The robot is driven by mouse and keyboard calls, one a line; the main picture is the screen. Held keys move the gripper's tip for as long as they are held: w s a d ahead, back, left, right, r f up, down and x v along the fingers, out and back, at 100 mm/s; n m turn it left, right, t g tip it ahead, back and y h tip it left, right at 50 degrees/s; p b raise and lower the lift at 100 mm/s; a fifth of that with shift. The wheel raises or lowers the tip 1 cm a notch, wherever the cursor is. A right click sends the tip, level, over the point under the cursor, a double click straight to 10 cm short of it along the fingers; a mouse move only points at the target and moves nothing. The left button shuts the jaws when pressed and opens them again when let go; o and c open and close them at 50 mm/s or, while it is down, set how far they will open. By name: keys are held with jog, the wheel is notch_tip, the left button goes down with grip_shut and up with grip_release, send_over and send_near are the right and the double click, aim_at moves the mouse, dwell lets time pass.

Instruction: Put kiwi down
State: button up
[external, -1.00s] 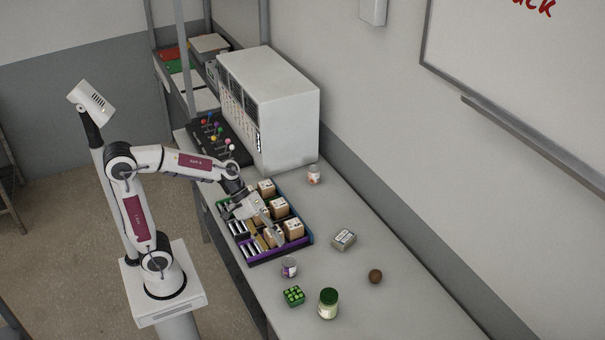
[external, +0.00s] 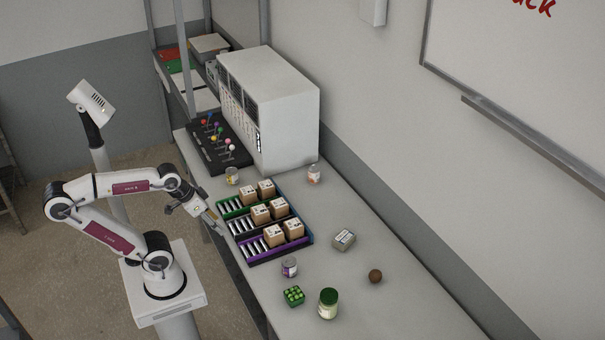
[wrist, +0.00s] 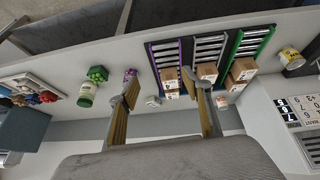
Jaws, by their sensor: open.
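The kiwi (external: 375,276) is a small brown ball resting on the bare right part of the table in the external view. I cannot make it out in the wrist view. My gripper (external: 217,228) is at the table's left edge, beside the rack of rollers, well apart from the kiwi. In the wrist view its two fingers (wrist: 160,94) are spread with nothing held between them.
Nearby are a purple-labelled can (external: 289,267), a green carton (external: 293,296), a green-lidded jar (external: 328,303) and a small tin (external: 343,239). A white cabinet (external: 290,120) stands behind.

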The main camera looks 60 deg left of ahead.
aim_at(372, 272)
jog(key=shift+s+a+y, duration=0.3)
jog(key=shift+s+a, duration=0.05)
jog(key=shift+a, duration=0.25)
jog(key=shift+o, duration=0.5)
jog(key=shift+w, duration=0.1)
jog(key=w+d+r+m+t, duration=0.1)
jog(key=w+d, duration=0.3)
jog(key=w, duration=1)
jog(key=w+d+m+t, duration=0.1)
jog(key=w+d, duration=0.3)
jog(key=w, duration=1)
jog(key=w+d+f+m+h, duration=0.1)
jog(key=w+d+f, duration=0.4)
jog(key=d, duration=0.2)
jog(key=w+d+f+m+h, duration=0.1)
jog(key=w+d+f, duration=0.4)
jog(key=d, duration=0.3)
jog(key=w+d+f+t+h, duration=0.1)
jog(key=w+d+f, duration=0.4)
jog(key=d, duration=0.2)
jog(key=shift+d+m, duration=0.2)
jog(key=shift+m, duration=0.2)
jog(key=shift+d+f, duration=0.25)
jog(key=shift+d, duration=0.1)
